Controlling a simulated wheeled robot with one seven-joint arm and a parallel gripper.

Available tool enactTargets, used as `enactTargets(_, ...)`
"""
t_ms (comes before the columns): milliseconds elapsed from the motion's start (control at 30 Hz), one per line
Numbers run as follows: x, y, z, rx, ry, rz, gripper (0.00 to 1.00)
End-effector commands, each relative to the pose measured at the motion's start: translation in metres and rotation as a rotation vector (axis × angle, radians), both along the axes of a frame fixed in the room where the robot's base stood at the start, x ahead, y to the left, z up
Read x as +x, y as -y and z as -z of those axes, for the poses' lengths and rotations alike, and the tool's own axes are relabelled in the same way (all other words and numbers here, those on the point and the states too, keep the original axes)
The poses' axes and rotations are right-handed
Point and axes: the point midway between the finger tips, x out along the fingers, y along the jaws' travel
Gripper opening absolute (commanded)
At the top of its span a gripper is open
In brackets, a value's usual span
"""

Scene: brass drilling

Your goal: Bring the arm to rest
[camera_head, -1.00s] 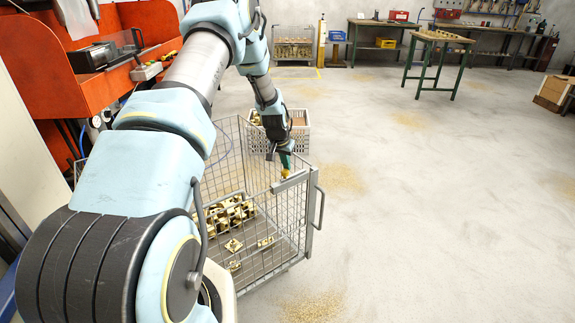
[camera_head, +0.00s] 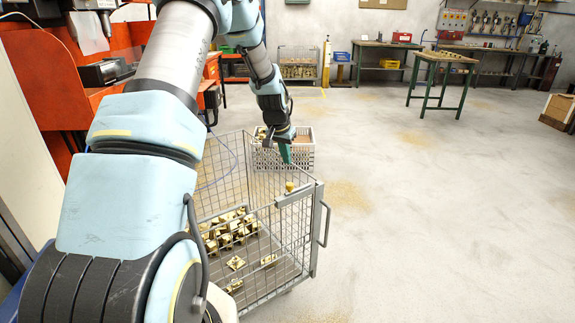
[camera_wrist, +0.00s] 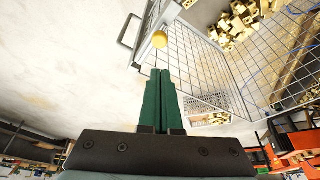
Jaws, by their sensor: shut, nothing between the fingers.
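My gripper (camera_head: 286,153) hangs above the wire cage cart (camera_head: 313,236), near its far side in the head view. In the wrist view my gripper (camera_wrist: 161,75) shows two green fingers pressed together, with nothing between them. A yellow knob (camera_head: 289,187) sits at the top edge of the cart, below the fingertips and apart from them. The knob (camera_wrist: 159,39) also shows just past the fingertips in the wrist view. My arm reaches out from the left over the cart.
Several brass parts (camera_head: 226,230) lie in the cart. A light plastic crate (camera_head: 303,158) stands behind it. An orange machine (camera_head: 60,100) is at the left. A green-legged table (camera_head: 440,85) stands far right. The floor to the right is open.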

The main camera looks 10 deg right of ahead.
Motion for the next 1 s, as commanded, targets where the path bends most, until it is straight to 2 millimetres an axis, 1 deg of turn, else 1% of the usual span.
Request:
enactTargets(333,-0.001,-0.001,-0.002,0.001,-0.001,-0.002,0.0)
enactTargets(367,-0.003,-0.003,-0.004,0.001,-0.001,-0.005,0.0)
enactTargets(467,-0.015,-0.02,-0.015,0.012,-0.011,-0.035,0.0)
enactTargets(567,-0.042,-0.051,-0.035,0.029,-0.033,-0.097,0.0)
enactTargets(600,-0.057,-0.067,-0.044,0.036,-0.043,-0.129,0.0)
enactTargets(667,-0.083,-0.091,-0.056,0.047,-0.062,-0.183,0.0)
enactTargets(700,-0.101,-0.106,-0.064,0.053,-0.074,-0.222,0.0)
enactTargets(767,-0.129,-0.128,-0.073,0.062,-0.094,-0.279,0.0)
enactTargets(800,-0.149,-0.142,-0.079,0.065,-0.106,-0.316,0.0)
enactTargets(867,-0.177,-0.16,-0.085,0.069,-0.124,-0.371,0.0)
enactTargets(900,-0.195,-0.17,-0.088,0.071,-0.136,-0.406,0.0)
enactTargets(1000,-0.235,-0.19,-0.092,0.073,-0.162,-0.476,0.0)
